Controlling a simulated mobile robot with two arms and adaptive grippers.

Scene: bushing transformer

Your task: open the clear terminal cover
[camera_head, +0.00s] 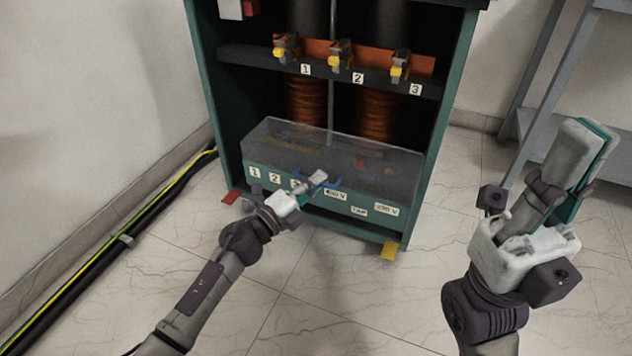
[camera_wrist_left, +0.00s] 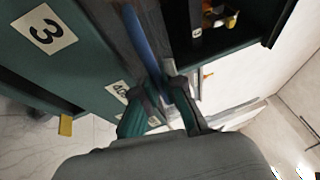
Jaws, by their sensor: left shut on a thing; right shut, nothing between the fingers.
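The clear terminal cover (camera_head: 340,155) is a see-through grey box low on the front of the green transformer cabinet. It appears closed over the terminals. A blue handle (camera_head: 333,184) sits at its lower front edge, and it also shows in the left wrist view (camera_wrist_left: 138,42). My left gripper (camera_head: 318,178) is at this handle. In the left wrist view its fingers (camera_wrist_left: 168,100) are shut on the blue handle. The fingers hide part of the handle. My right gripper (camera_head: 590,150) is shut and empty, raised at the right, well away from the cabinet.
The green cabinet frame (camera_head: 432,150) surrounds the cover. Label plates numbered 1, 2 and 3 (camera_head: 275,179) line its lower front. Yellow-tipped terminals (camera_head: 340,60) sit on a shelf above. Cables (camera_head: 120,245) run along the left wall. A grey bench (camera_head: 560,90) stands at the right.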

